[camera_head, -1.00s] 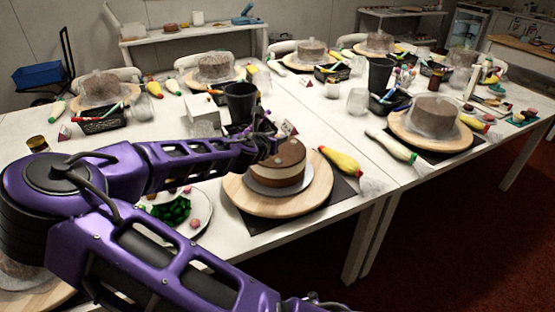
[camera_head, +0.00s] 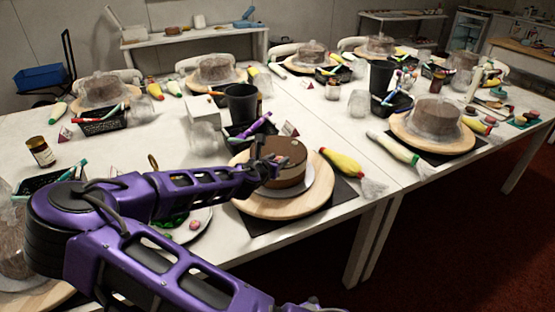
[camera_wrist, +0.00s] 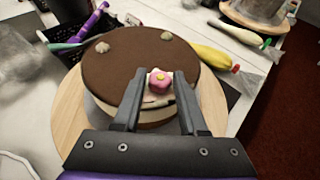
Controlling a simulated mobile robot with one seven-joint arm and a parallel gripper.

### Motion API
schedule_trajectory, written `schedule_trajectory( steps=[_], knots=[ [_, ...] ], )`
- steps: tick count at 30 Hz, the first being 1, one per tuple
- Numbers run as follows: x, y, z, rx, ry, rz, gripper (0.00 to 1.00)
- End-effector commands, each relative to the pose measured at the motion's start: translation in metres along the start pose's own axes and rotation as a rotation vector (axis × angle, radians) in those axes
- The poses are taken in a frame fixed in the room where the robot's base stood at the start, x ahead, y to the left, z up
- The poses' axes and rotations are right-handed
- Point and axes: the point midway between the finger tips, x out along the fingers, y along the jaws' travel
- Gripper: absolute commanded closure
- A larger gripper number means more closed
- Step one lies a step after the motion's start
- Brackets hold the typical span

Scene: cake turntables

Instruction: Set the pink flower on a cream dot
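The pink flower (camera_wrist: 160,82) with a yellow centre sits between the fingertips of my gripper (camera_wrist: 160,78), which look shut on it. It is over the near edge of the cake's brown top (camera_wrist: 140,58). Pale cream shows just below the flower; I cannot tell whether it is a dot or whether they touch. Two cream dots (camera_wrist: 103,47) (camera_wrist: 167,36) are in plain view farther back on the cake. In the head view my gripper (camera_head: 268,162) is at the left part of the cake (camera_head: 290,172); the flower cannot be made out there.
The cake stands on a round wooden turntable (camera_head: 262,206). A plate (camera_head: 205,229) with green and pink decorations is partly behind my arm. A yellow piping bag (camera_head: 342,163) lies right of the cake. A black basket (camera_head: 235,138) and a dark cup (camera_head: 241,102) stand behind.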

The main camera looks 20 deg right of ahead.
Motion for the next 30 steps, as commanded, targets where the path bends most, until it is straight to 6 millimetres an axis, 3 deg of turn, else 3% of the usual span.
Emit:
schedule_trajectory(
  steps=[1,3,16,30],
  knots=[
    [0.000,0.000,0.001,0.001,0.000,0.000,0.47],
    [0.000,0.000,0.001,0.001,0.000,0.000,0.35],
    [-0.009,0.001,0.003,-0.001,0.000,0.003,0.35],
    [-0.093,0.001,0.004,-0.001,-0.001,0.004,0.35]
  ],
)
